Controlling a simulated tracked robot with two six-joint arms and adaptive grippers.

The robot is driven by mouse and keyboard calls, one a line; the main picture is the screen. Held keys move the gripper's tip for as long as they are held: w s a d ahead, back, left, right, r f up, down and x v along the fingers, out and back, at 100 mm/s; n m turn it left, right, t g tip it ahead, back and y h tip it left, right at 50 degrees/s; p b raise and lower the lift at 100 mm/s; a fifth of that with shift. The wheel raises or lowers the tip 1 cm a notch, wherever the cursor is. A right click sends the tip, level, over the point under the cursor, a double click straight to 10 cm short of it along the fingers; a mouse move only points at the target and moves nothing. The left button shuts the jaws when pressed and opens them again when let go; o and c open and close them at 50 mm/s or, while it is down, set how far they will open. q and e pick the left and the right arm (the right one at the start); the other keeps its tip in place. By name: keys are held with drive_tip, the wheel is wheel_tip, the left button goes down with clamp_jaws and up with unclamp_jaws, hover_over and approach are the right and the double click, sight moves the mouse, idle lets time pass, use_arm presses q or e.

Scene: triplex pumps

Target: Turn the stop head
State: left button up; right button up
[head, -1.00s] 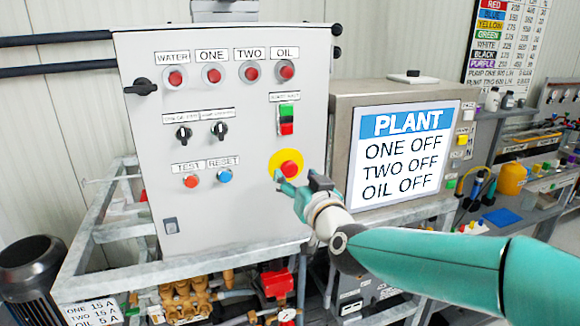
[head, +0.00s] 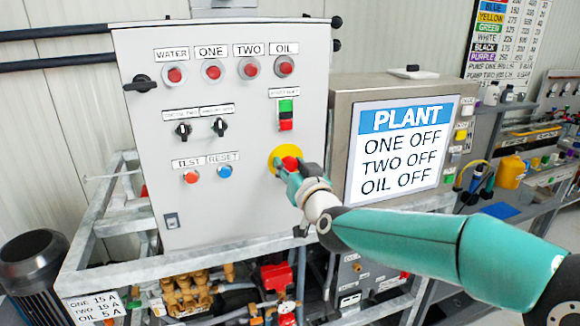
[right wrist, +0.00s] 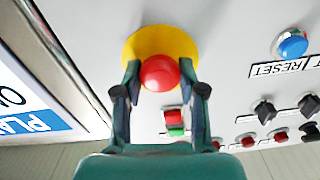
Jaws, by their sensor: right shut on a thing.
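The stop head (head: 291,162) is a red mushroom button on a yellow disc (head: 280,152), low on the right of the grey control panel. In the right wrist view the red head (right wrist: 160,73) sits between the two fingers of my right gripper (right wrist: 160,76), with the yellow disc (right wrist: 150,38) behind it. My right gripper (head: 287,172) is shut on the head, one finger on each side. In the head view the gripper covers the lower part of the head. My left gripper is not in view.
The grey panel (head: 240,120) carries lamps, black selector switches, a green and red button (head: 286,115), and test and reset buttons. A screen (head: 400,152) reading PLANT, ONE OFF, TWO OFF, OIL OFF stands close on the right. Pipework and a motor (head: 35,275) lie below.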

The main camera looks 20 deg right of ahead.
drive_tip(key=shift+f+m+b, duration=0.15)
drive_tip(key=shift+m+b, duration=0.15)
drive_tip(key=shift+b, duration=0.2)
drive_tip(key=m+b, duration=0.3)
drive_tip(key=shift+f, duration=0.1)
drive_tip(key=shift+r+m+b, duration=0.25)
drive_tip(key=shift+m+b, duration=0.2)
drive_tip(key=shift+m, duration=0.45)
drive_tip(key=shift+d, duration=0.1)
drive_tip(key=o, duration=1.2)
drive_tip(key=shift+c, duration=0.2)
drive_tip(key=s, duration=1.2)
drive_tip(key=shift+d, duration=0.15)
